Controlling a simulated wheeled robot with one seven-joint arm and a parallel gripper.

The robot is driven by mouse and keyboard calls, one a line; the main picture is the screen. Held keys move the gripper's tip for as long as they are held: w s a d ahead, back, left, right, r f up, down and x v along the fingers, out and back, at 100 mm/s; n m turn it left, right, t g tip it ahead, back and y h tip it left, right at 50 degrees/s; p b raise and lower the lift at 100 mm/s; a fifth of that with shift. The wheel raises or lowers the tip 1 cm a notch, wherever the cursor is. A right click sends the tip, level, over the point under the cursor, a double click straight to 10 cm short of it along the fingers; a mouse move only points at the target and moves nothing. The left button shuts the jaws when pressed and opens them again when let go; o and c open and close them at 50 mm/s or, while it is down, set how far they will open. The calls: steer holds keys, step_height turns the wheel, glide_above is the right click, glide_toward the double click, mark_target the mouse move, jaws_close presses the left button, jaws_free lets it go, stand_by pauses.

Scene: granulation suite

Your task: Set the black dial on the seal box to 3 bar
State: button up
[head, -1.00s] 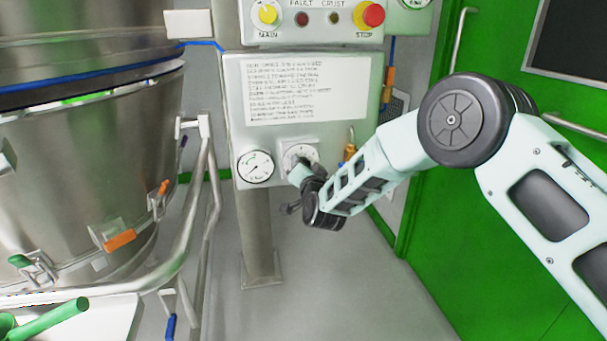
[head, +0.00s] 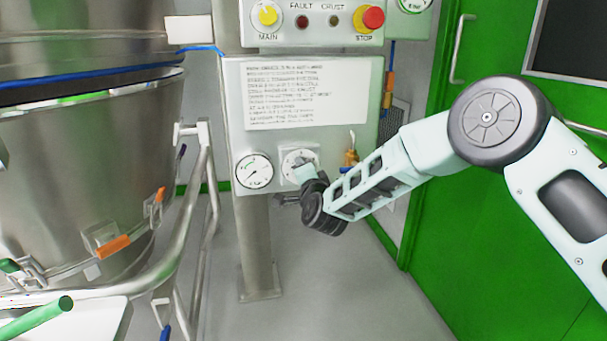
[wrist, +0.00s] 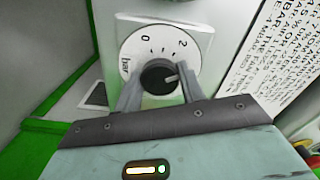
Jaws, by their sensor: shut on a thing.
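The seal box (head: 240,110) is a pale panel on a steel post. The black dial (wrist: 157,77) sits on a round white scale plate (wrist: 135,45), which shows 0, 2 and "bar" in the wrist view. The dial's pale pointer mark points right, clockwise past the 2; the scale there is partly hidden by a finger. My gripper (wrist: 159,80) is shut on the dial, one finger on each side.
A pressure gauge (head: 254,171) is left of the dial. A brass valve (head: 350,157) is close to its right. A steel vessel (head: 80,180) and tube rail (head: 190,210) stand left. A green door (head: 480,220) is behind my arm.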

steer(key=o, duration=1)
steer(key=shift+c, duration=0.2)
steer(key=p+v, duration=0.2)
steer(key=v, duration=1.5)
steer(key=shift+s, duration=0.25)
